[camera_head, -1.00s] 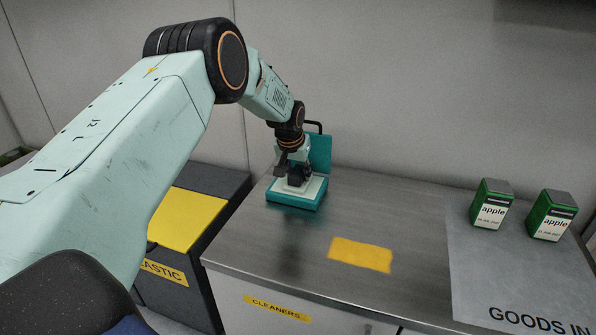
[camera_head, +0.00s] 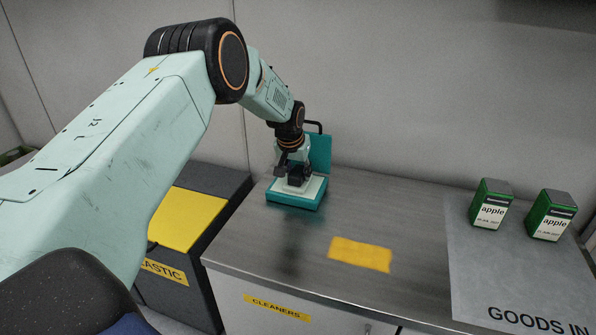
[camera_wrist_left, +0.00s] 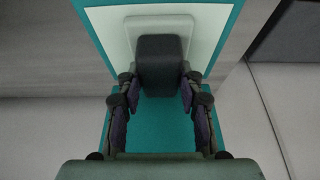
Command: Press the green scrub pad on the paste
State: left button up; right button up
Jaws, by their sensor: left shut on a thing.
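A flat yellow-orange patch (camera_head: 360,254), possibly the paste, lies on the counter apart from the pad, toward the front right. My right gripper is not in view.
A teal upright panel (camera_head: 321,153) with a black handle stands just behind the pad. Two green apple-labelled containers (camera_head: 491,204) stand on the grey goods-in mat (camera_head: 470,274) at right. A dark bin (camera_head: 219,183) with a yellow top is left of the counter. Counter between is clear.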

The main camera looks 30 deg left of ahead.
aim_at(298, 171)
pick_arm(q)
jog(key=shift+r+p, duration=3.2)
jog(key=shift+r, duration=0.3)
jog(key=shift+f, duration=0.1)
